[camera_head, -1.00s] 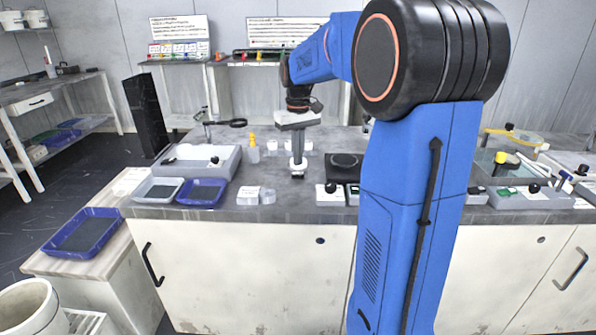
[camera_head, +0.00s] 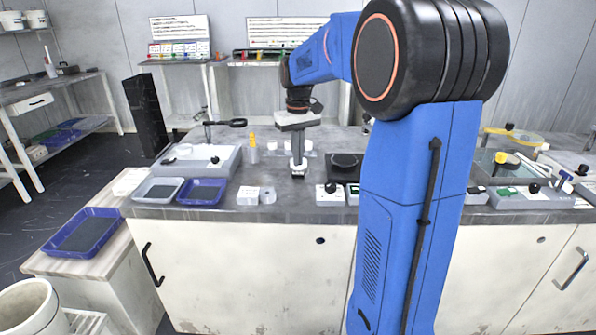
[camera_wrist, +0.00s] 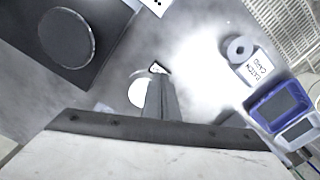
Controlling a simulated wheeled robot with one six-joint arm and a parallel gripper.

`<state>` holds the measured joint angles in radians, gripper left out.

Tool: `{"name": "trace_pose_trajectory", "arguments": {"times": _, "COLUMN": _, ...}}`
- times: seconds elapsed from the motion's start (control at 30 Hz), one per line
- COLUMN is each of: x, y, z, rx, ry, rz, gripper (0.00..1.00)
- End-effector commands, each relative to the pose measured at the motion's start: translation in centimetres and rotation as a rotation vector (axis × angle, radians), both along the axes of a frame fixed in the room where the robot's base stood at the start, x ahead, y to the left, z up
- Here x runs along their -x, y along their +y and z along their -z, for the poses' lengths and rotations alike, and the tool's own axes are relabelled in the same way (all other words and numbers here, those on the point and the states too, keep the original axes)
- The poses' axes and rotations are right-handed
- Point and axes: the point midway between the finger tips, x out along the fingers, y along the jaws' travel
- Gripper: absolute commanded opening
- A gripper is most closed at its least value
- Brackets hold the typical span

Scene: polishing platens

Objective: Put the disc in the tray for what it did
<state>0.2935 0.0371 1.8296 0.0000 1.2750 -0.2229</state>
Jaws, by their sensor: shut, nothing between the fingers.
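My gripper (camera_head: 298,170) points down, shut and empty, above the middle of the grey bench. Its fingers show together in the wrist view (camera_wrist: 158,72). A white round piece (camera_wrist: 138,92) shows beside and partly behind the fingers; I cannot tell whether it touches them. A pale ring-shaped disc (camera_wrist: 239,48) lies against a white block labelled "CATCH CARD" (camera_wrist: 257,68); in the head view the disc (camera_head: 267,195) is right of the block (camera_head: 247,195). A blue tray (camera_head: 203,203) and a grey tray (camera_head: 158,200) stand left of them. Which disc is meant is unclear.
A black unit with a round platen (camera_head: 345,161) stands right of my gripper. Another blue tray (camera_head: 64,248) lies on the low side table. Bare bench lies around the gripper.

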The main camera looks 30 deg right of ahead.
Motion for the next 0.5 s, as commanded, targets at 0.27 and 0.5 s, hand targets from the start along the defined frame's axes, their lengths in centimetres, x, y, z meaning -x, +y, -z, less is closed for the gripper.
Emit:
{"name": "trace_pose_trajectory", "arguments": {"times": 0.27, "x": 0.01, "y": 0.0, "z": 0.49, "rx": 0.0, "ry": 0.001, "rz": 0.0, "gripper": 0.0}}
{"name": "trace_pose_trajectory", "arguments": {"times": 0.5, "x": -0.01, "y": 0.0, "z": 0.87, "rx": 0.0, "ry": 0.0, "rz": 0.0, "gripper": 0.0}}
